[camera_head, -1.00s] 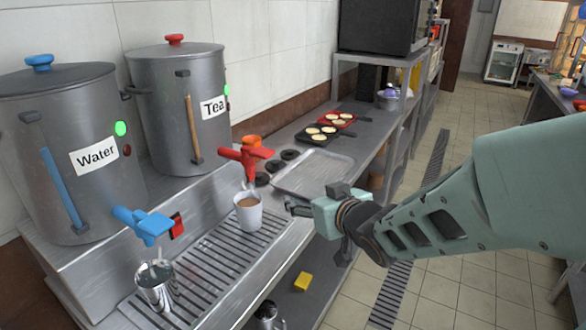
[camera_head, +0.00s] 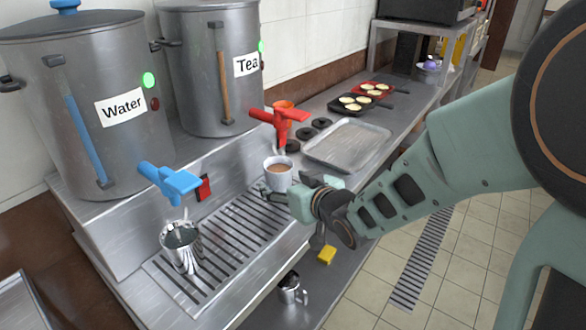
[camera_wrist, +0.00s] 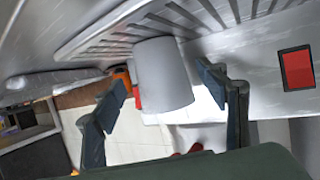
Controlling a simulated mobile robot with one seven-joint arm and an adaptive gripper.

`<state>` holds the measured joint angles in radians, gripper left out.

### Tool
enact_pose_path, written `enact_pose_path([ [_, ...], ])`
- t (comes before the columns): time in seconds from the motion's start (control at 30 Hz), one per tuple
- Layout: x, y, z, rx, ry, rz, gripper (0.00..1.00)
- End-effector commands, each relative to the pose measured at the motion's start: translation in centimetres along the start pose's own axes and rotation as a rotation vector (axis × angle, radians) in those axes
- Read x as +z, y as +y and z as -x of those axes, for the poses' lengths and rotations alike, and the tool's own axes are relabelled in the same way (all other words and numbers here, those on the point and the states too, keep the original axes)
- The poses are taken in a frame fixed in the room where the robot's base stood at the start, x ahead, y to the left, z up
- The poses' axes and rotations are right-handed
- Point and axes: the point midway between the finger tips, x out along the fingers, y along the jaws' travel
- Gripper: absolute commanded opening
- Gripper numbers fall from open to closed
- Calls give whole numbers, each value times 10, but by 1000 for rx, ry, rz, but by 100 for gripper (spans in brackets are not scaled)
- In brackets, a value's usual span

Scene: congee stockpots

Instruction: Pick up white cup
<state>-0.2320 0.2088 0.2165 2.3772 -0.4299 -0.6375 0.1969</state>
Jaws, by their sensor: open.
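The white cup (camera_head: 279,173) holds a brown drink and stands on the drip grate under the red tap (camera_head: 281,125) of the tea pot. My gripper (camera_head: 281,193) is close in front of the cup, low and to its right side in the head view. In the wrist view the cup (camera_wrist: 163,75) appears grey in shade, ahead of and between the two spread fingers of my gripper (camera_wrist: 165,100). The gripper is open; I cannot tell whether a finger touches the cup.
A metal cup (camera_head: 182,248) stands on the grate (camera_head: 222,250) under the blue tap (camera_head: 170,182). A metal tray (camera_head: 346,145) lies to the right of the cup. A yellow sponge (camera_head: 326,255) and a metal jug (camera_head: 291,290) are on the lower shelf.

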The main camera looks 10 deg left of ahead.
Motion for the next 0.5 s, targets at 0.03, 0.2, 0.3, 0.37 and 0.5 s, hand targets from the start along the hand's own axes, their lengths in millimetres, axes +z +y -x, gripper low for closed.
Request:
enact_pose_path([
  [0.03, 4, -2, -10, -2, -2, -2, 67],
  [0.2, 3, -2, -31, 0, -2, -1, 67],
  [0.3, 2, -1, -36, 1, -2, 0, 67],
  [0.37, 2, -1, -37, 1, -2, 0, 67],
  [0.5, 2, -1, -37, 1, -1, 0, 67],
])
